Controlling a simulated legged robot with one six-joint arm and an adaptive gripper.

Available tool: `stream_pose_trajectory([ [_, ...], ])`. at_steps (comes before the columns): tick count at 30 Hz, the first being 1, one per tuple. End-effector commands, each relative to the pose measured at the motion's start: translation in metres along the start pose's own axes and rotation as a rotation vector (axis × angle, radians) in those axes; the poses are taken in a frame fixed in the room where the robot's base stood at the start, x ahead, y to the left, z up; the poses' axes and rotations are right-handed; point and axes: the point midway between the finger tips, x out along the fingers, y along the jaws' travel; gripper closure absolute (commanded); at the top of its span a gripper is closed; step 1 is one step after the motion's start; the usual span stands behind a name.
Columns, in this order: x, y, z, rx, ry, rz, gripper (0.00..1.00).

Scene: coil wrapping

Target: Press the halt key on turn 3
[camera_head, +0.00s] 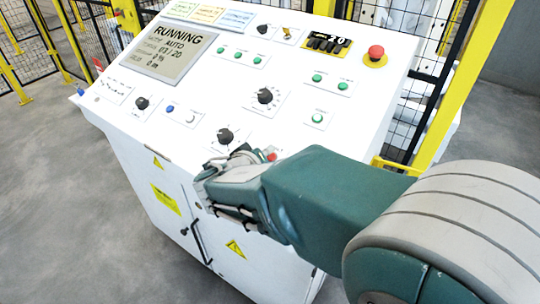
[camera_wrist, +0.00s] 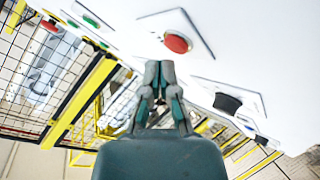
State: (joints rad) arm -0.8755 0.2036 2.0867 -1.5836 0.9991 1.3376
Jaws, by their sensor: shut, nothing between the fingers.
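The white control panel (camera_head: 300,105) slopes in front of me. Its screen (camera_head: 168,52) reads RUNNING, AUTO and what looks like 03 / 20; the smaller lines are hard to read. A red button (camera_head: 271,156) shows just past my gripper (camera_head: 240,152), which partly hides its surroundings. In the wrist view the round red button (camera_wrist: 177,43) sits on a square plate. My gripper's fingertips (camera_wrist: 160,68) are closed together and empty, just below the button in that picture. I cannot tell whether they touch the panel; the button is not covered there.
A red mushroom button on a yellow base (camera_head: 376,54) is at the panel's upper right. A black knob (camera_head: 225,135) is close to my gripper, and another (camera_head: 265,96) is farther up. Green buttons (camera_head: 317,118) lie nearby. Yellow-framed fencing (camera_head: 445,85) stands behind.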

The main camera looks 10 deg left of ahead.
Motion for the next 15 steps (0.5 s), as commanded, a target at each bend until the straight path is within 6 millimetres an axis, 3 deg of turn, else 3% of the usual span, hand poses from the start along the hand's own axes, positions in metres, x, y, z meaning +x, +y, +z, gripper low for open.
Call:
stream_pose_trajectory([
  [15,0.0051,-0.0012,0.0053,0.0,0.0,0.0,1.0],
])
